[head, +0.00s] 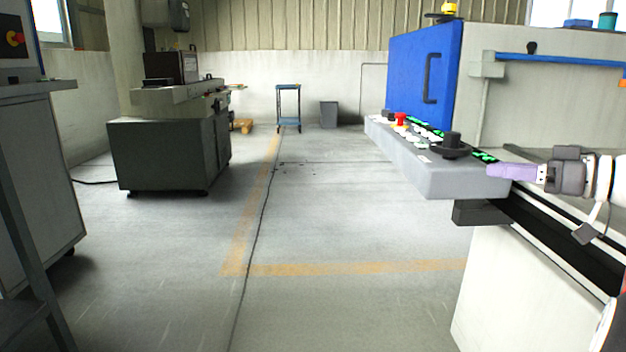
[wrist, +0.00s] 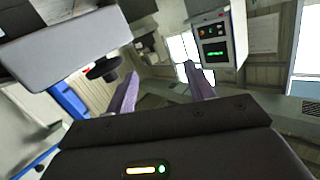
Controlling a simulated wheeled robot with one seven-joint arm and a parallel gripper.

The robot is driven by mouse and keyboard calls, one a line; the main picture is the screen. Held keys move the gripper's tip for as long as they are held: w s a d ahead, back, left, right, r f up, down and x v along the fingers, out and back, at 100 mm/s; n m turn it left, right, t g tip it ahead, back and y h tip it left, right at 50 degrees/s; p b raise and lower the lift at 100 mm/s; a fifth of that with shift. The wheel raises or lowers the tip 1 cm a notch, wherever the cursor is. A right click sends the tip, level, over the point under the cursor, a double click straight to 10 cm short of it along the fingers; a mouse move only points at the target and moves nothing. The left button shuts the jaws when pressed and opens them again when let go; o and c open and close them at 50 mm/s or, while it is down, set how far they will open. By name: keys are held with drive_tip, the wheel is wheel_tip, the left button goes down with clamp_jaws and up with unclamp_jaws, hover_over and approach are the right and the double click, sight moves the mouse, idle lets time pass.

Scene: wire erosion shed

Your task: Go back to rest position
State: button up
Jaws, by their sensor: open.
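My gripper (head: 492,171) is at the right in the head view, at the right end of the grey control panel (head: 430,178) of a large machine. Its purple fingers point left, close to the panel's black knob (head: 452,145); whether they touch the panel cannot be told. In the wrist view, the two purple fingers of my gripper (wrist: 163,88) stand apart with nothing between them. The panel (wrist: 75,50) and its black knob (wrist: 103,68) show to the left of the fingers in that view.
The panel carries a red button (head: 400,119) and green-lit keys. A blue door (head: 425,70) stands behind it. A dark grey machine (head: 170,150) stands at the left; a blue trolley (head: 288,105) and grey bin (head: 328,114) are at the back. The middle floor is clear.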

drive_tip(key=s+a+f+m+g+h+p, duration=0.2)
drive_tip(key=s+a+f+m+g, duration=0.15)
drive_tip(key=a, duration=0.35)
drive_tip(key=s+a+f+m+g+h+p, duration=0.15)
drive_tip(key=s+a+f, duration=0.25)
drive_tip(key=a, duration=0.4)
drive_tip(key=s+a+f+m+h+p, duration=0.2)
drive_tip(key=s+f+h, duration=0.7)
drive_tip(key=s, duration=0.5)
wheel_tip(320, 180, down, 2)
drive_tip(key=shift+f+m+g+p, duration=0.15)
drive_tip(key=shift+m+g+p, duration=0.2)
drive_tip(key=shift+p, duration=0.55)
drive_tip(key=shift+a, duration=0.1)
